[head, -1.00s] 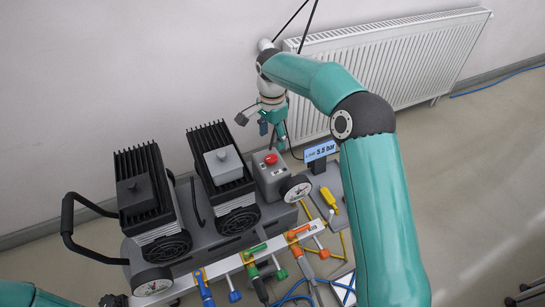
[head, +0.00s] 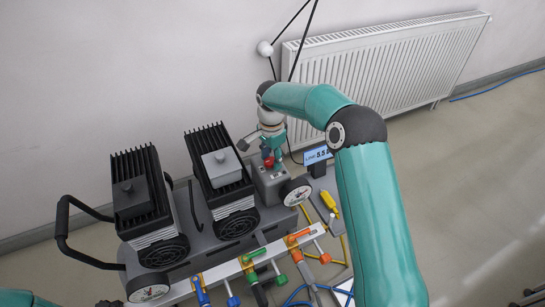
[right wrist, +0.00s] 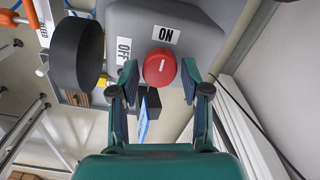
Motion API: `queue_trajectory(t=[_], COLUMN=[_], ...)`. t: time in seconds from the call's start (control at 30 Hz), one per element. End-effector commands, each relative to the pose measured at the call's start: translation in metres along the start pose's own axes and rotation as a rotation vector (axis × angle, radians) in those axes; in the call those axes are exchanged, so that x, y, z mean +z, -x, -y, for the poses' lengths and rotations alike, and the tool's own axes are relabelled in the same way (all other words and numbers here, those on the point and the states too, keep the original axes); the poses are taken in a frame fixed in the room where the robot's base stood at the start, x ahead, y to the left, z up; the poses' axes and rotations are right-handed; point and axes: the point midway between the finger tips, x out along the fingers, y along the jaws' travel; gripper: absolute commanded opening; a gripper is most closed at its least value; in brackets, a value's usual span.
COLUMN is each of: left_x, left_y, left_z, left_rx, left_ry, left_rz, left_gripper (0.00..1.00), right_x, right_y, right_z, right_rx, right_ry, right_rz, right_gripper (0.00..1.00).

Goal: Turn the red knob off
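The red knob (head: 269,162) sits on a grey control box (head: 270,184) at the right end of the compressor unit. In the right wrist view the red knob (right wrist: 160,67) is round with a short white mark that points roughly towards the ON label (right wrist: 165,35). The OFF label (right wrist: 123,50) is to its left. My right gripper (right wrist: 159,72) is open, its fingers on either side of the knob with a small gap on each side. In the head view my right gripper (head: 270,154) is right above the knob. My left gripper is not visible.
Two black finned compressor heads (head: 138,195) stand left of the box. A round gauge (head: 295,191) sits beside the box, with a blue pressure display (head: 318,155) behind it. Coloured valve handles (head: 254,253) line the front. A white radiator (head: 400,65) is on the wall.

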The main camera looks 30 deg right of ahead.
Motion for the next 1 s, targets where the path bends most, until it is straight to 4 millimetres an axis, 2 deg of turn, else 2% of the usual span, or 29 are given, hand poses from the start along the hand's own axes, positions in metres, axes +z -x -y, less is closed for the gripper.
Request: queue_trajectory(t=[0.03,0.2,0.23,0.67,1.0], left_x=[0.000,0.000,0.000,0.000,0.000], left_y=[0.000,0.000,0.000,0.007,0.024], left_z=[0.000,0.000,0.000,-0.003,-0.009], left_rx=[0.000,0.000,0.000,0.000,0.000], left_ry=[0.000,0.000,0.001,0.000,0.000], left_rz=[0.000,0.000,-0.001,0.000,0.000], left_gripper=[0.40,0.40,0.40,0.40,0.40], right_x=[0.000,0.000,-0.005,-0.001,-0.001], right_y=[0.000,0.000,0.000,0.002,0.003], right_z=[0.000,0.000,-0.002,0.000,0.001], right_rx=[0.000,-0.001,-0.001,0.001,0.000], right_ry=[0.000,0.000,-0.004,0.088,0.346], right_rz=[0.000,0.000,0.000,-0.002,-0.001], right_gripper=[0.33,0.05,0.05,0.05,0.05])
